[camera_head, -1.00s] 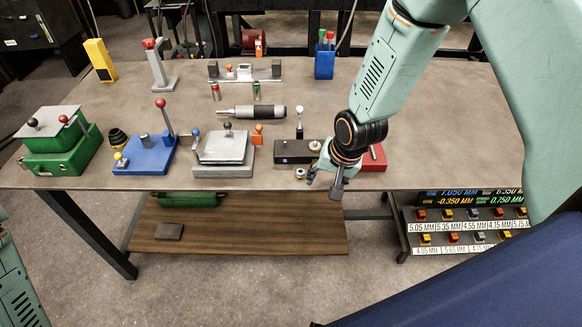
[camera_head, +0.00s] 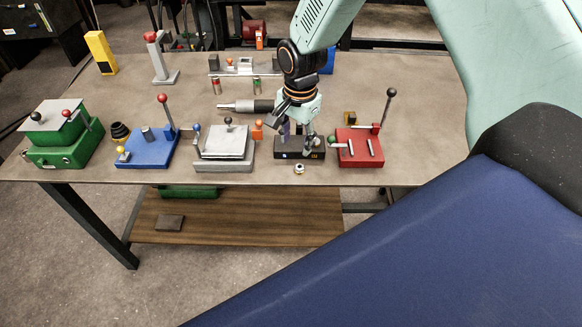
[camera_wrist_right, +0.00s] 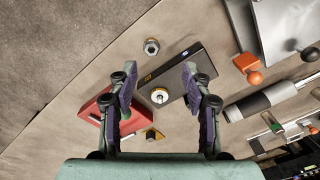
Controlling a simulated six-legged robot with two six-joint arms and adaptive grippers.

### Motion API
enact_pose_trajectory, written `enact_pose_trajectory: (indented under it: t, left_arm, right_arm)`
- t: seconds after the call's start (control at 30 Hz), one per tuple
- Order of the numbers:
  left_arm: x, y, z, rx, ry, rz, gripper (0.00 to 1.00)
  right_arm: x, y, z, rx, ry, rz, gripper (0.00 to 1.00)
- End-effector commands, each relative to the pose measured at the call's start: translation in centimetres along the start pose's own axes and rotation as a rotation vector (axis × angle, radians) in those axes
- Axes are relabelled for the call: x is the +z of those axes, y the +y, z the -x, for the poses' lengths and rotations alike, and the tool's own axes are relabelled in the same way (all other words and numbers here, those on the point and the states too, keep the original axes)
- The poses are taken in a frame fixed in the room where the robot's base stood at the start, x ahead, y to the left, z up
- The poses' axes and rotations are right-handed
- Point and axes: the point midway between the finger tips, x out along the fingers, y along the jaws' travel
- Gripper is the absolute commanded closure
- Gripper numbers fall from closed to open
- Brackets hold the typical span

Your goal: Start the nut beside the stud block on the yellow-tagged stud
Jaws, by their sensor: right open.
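The dark stud block (camera_head: 290,155) sits near the table's front edge. In the right wrist view the block (camera_wrist_right: 200,63) carries a pale round stud end or collar (camera_wrist_right: 159,95) close to a small yellow tag (camera_wrist_right: 148,78). A blue-white tag marks its other end. The loose nut (camera_head: 299,169) lies on the table just in front of the block, and also shows in the right wrist view (camera_wrist_right: 151,46). My right gripper (camera_head: 297,139) is open and empty above the block, fingers pointing down, partly hiding the studs. My left gripper is out of view.
A red fixture (camera_head: 358,150) with an upright lever stands right of the block. A grey fixture (camera_head: 224,160) and an orange knob (camera_head: 257,130) are at its left. A micrometer (camera_head: 243,106) lies behind. Bare table lies around the nut.

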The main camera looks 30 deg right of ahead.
Motion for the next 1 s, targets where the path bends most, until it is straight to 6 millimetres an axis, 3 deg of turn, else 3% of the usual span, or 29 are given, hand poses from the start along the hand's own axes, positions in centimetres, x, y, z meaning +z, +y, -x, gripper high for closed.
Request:
enact_pose_trajectory:
  t: [0.27,0.8,1.0]
  left_arm:
    - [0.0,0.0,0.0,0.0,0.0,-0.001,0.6]
    - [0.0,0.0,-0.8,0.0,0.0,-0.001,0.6]
    - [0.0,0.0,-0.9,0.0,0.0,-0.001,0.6]
  right_arm:
    - [0.2,1.6,-0.3,0.057,-0.014,-0.13,0.51]
    - [0.0,1.2,-6.8,0.056,-0.013,-0.128,0.51]
    - [0.0,1.2,-7.9,0.054,-0.012,-0.128,0.51]
